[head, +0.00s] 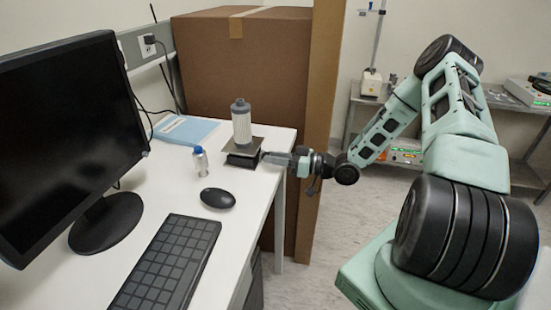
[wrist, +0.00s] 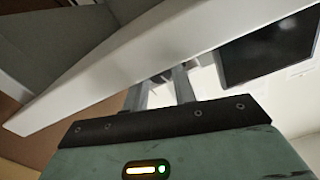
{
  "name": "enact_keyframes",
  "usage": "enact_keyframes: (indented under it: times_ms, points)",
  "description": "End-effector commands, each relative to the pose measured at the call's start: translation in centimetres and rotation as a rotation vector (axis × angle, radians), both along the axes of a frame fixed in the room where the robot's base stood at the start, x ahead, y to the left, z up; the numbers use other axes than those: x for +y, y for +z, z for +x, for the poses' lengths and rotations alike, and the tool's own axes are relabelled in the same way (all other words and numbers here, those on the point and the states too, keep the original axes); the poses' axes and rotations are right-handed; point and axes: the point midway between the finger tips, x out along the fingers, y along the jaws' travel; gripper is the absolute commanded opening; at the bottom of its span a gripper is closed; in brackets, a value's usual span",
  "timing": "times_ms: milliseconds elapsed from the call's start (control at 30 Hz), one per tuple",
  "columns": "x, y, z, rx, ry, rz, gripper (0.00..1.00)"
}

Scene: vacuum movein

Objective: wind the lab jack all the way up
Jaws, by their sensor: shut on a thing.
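The lab jack (head: 243,149) stands on the white desk near its right edge, with a flat dark top plate close to the desk. In the wrist view the two fingers (wrist: 163,88) extend past the desk edge, and the tips meet a small dark part that is hard to make out.
A small bottle with a blue cap (head: 200,161), a black mouse (head: 218,198), a keyboard (head: 168,262) and a monitor (head: 65,130) are on the desk (head: 262,188). A blue-covered book (head: 184,130) lies behind. A large cardboard box (head: 245,60) stands behind the desk.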

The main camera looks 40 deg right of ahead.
Motion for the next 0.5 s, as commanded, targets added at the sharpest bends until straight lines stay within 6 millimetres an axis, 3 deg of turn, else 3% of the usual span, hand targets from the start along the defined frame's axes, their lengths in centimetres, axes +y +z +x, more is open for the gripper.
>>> enact_keyframes:
  times_ms: [267,300,333,367,500]
  points:
    - [-0.05,0.01,0.0,0.006,-0.001,0.009,0.04]
    - [-0.05,0.01,0.0,0.006,-0.001,0.009,0.35]
    - [-0.05,0.01,0.0,0.006,-0.001,0.009,0.43]
    - [-0.05,0.01,0.0,0.006,-0.001,0.008,0.49]
    - [-0.04,0.0,-0.01,0.006,-0.001,0.008,0.49]
